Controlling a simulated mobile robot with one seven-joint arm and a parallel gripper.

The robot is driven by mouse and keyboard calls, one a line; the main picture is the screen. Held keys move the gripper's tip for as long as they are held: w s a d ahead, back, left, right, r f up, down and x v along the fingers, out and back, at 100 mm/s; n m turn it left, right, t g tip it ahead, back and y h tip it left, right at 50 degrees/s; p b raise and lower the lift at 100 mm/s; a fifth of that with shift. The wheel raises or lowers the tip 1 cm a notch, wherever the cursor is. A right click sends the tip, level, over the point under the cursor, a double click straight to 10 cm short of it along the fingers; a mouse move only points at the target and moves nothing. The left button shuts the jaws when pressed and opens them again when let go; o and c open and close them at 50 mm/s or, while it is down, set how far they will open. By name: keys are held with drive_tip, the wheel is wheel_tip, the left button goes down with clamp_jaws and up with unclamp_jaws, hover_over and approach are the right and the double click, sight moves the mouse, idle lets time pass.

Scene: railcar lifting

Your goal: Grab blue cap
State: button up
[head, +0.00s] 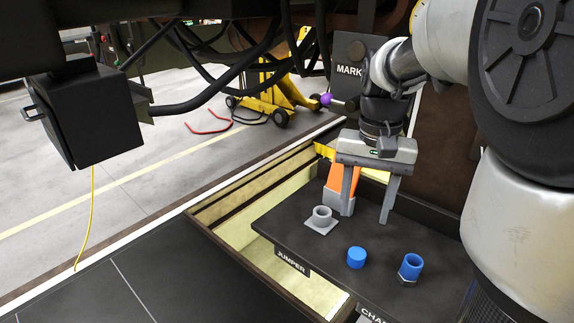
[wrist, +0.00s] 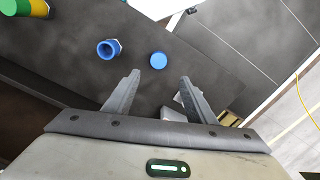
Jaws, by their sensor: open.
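A small solid blue cap (head: 356,257) stands on the dark tray top (head: 300,237), near the middle of its front part. The cap also shows in the wrist view (wrist: 158,60), just beyond the fingertips and roughly centred between them. My gripper (head: 366,216) is open and empty, pointing down above the tray, behind the cap in the head view. Its two fingers also show in the wrist view (wrist: 159,77), apart from the cap and not touching it. A hollow blue fitting (head: 411,265) with a hexagonal base stands to the right of the cap.
A grey flanged socket (head: 321,219) stands left of the cap. An orange object (head: 342,182) is partly hidden behind my gripper. A green and yellow cylinder (wrist: 24,7) lies at the wrist view's corner. A black box (head: 82,115) hangs at left, with cables overhead.

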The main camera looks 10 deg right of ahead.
hover_over(357, 253)
drive_tip(key=f, duration=0.7)
drive_tip(key=shift+w+a, duration=0.1)
drive_tip(key=shift+w, duration=0.1)
drive_tip(key=shift+s+f+b, duration=0.2)
drive_tip(key=shift+f+b, duration=0.15)
drive_tip(key=shift+f, duration=2.3)
drive_tip(key=shift+c, duration=0.5)
drive_tip(key=c, duration=1)
